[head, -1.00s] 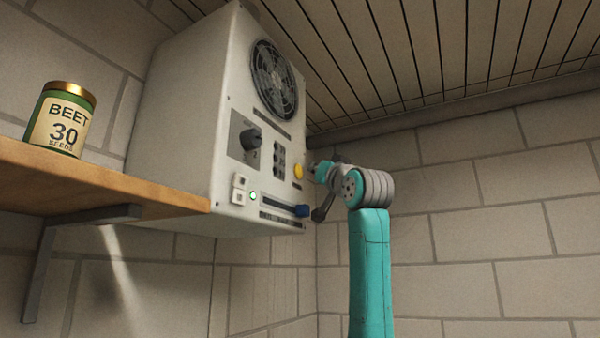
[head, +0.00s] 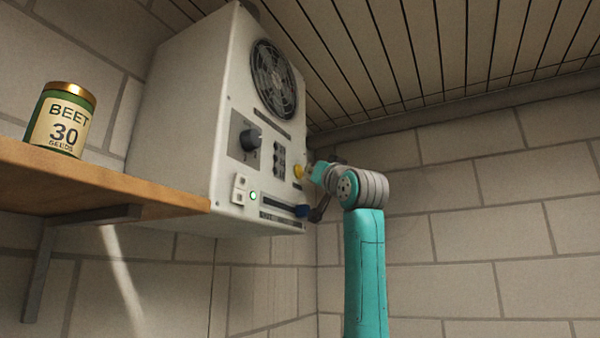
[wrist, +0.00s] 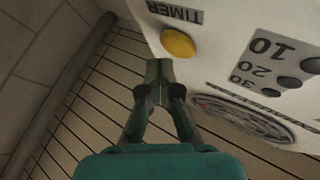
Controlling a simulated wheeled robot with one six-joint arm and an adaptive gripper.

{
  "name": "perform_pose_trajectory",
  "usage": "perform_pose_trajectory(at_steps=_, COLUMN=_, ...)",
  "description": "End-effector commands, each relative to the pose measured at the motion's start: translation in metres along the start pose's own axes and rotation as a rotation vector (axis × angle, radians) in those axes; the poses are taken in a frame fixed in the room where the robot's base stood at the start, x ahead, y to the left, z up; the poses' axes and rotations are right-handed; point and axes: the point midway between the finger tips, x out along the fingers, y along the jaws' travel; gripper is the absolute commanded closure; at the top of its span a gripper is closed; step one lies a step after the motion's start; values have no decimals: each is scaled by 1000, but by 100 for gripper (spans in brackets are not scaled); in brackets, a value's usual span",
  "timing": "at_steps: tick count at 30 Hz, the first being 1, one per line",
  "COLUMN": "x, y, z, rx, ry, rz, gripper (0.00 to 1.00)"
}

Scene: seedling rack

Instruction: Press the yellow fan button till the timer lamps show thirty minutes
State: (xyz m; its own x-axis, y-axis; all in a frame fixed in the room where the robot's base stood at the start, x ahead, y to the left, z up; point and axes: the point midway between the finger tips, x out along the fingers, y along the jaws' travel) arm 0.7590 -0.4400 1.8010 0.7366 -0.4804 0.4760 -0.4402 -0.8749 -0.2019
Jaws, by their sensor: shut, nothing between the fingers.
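The yellow fan button (head: 298,171) is on the front of a white fan box, low at its right edge. In the wrist view the yellow button (wrist: 178,43) sits beside the word TIMER. The timer lamps marked 10 (wrist: 312,65), 20 (wrist: 289,82) and 30 (wrist: 267,92) all look dark. They show small in the head view (head: 280,160). My gripper (wrist: 158,72) is shut and empty, its tips close to the button. A small gap shows between them in the picture; I cannot tell the depth. In the head view my gripper (head: 311,168) is beside the button.
The fan box (head: 180,120) also carries a fan grille (head: 273,80), a dark knob (head: 250,140), white switches (head: 239,189), a lit green lamp (head: 253,196) and a slider with a blue handle (head: 302,211). A beet seed tin (head: 61,120) stands on a wooden shelf (head: 100,185) at left.

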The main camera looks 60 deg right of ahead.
Motion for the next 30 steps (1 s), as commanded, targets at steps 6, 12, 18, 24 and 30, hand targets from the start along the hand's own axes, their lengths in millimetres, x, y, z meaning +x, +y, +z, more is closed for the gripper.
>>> perform_pose_trajectory(at_steps=6, x=0, y=0, z=0, rx=0, ry=0, rz=0, gripper=100)
perform_pose_trajectory(at_steps=12, x=0, y=0, z=0, rx=0, ry=0, rz=0, gripper=100)
perform_pose_trajectory(at_steps=18, x=0, y=0, z=0, rx=0, ry=0, rz=0, gripper=100)
perform_pose_trajectory(at_steps=24, x=5, y=-4, z=3, rx=1, ry=-1, rz=-1, gripper=100)
perform_pose_trajectory(at_steps=30, x=6, y=-4, z=4, rx=0, ry=0, rz=0, gripper=100)
